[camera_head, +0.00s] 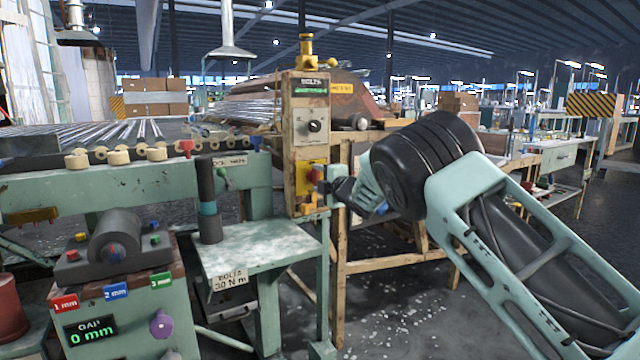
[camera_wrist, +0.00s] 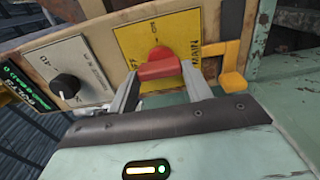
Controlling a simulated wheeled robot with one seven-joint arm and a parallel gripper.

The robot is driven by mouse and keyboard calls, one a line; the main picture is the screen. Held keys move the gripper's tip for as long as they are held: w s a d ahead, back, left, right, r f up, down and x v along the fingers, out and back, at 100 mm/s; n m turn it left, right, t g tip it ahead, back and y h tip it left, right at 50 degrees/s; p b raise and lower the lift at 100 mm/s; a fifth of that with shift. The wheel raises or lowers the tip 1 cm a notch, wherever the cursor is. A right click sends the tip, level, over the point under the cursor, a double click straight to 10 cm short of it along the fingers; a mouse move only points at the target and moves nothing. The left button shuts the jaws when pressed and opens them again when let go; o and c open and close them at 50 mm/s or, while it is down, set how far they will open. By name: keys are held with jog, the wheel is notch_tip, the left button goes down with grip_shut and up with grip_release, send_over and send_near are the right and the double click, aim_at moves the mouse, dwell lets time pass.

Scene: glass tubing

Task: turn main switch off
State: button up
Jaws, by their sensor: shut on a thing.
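The main switch is a red handle (camera_wrist: 158,66) on a yellow plate (camera_wrist: 185,38) in the wrist view. The plate's lettering is partly hidden and only partly legible. My gripper (camera_wrist: 158,80) has its two grey fingers on either side of the red handle, shut on it. In the head view the yellow plate (camera_head: 308,180) is low on a tall cream control post, and my gripper (camera_head: 330,187) reaches it from the right. The handle is mostly hidden there by my gripper.
A black knob (camera_wrist: 66,87) on a white plate sits beside the switch. A yellow bracket (camera_wrist: 234,78) juts out on its other side. In the head view, a green side table (camera_head: 265,245) stands below left of the post, with a dark cylinder (camera_head: 208,205) on it.

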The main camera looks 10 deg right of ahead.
jog(key=shift+f, duration=0.1)
dwell(0.3)
jog(key=o, duration=1)
jog(key=p+v, duration=0.1)
jog(key=v, duration=1.6)
jog(key=shift+s+p, duration=0.2)
jog(key=shift+p, duration=0.15)
